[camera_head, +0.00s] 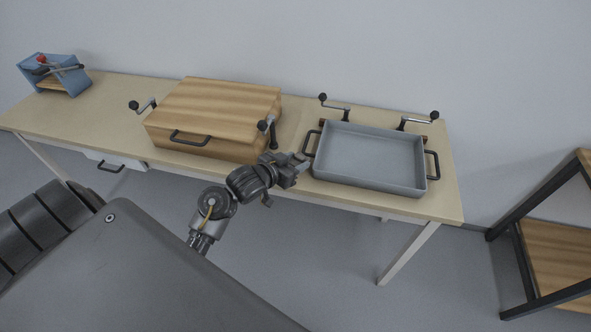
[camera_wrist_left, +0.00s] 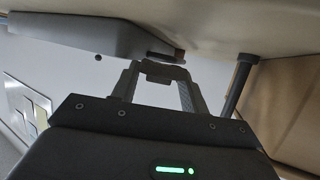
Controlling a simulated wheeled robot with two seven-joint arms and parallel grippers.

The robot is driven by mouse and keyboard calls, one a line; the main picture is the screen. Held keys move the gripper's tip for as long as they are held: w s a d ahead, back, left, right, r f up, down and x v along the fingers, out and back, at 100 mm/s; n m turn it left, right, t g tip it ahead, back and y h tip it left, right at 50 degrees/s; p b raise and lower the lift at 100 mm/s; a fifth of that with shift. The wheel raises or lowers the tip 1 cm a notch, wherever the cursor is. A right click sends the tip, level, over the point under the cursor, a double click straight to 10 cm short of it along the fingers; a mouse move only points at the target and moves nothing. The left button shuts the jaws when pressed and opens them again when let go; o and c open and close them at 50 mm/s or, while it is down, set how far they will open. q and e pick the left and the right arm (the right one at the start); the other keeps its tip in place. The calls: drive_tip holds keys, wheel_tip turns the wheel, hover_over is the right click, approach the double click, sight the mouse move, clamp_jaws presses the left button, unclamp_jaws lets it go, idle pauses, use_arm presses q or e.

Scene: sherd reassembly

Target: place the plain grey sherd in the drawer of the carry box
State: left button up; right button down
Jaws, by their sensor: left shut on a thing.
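My left gripper (camera_head: 297,168) is in front of the table, between the wooden box and the grey tray, close to the tray's left handle. It is shut on a small grey piece, which looks like the plain grey sherd (camera_wrist_left: 165,72); it spans the two fingertips in the left wrist view. Most of it is too small or hidden to make out in the head view. A wooden box (camera_head: 222,103) with a dark front handle (camera_head: 189,138) stands closed on the table; I cannot tell whether this is the carry box. My right gripper is not in view.
The grey tray (camera_head: 372,152) looks empty. Crank-like handles (camera_head: 267,125) stand beside the box and behind the tray. A blue holder (camera_head: 68,78) is at the table's far left. A white drawer front (camera_head: 111,162) shows under the table (camera_head: 100,110). A dark-framed shelf (camera_head: 553,250) stands right.

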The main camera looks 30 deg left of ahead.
use_arm(q)
drive_tip(key=shift+w+f, duration=0.15)
drive_tip(key=shift+f, duration=0.75)
drive_tip(key=shift+w+f, duration=0.1)
drive_tip(key=shift+f, duration=0.8)
drive_tip(key=shift+f, duration=0.15)
drive_tip(key=o, duration=0.7)
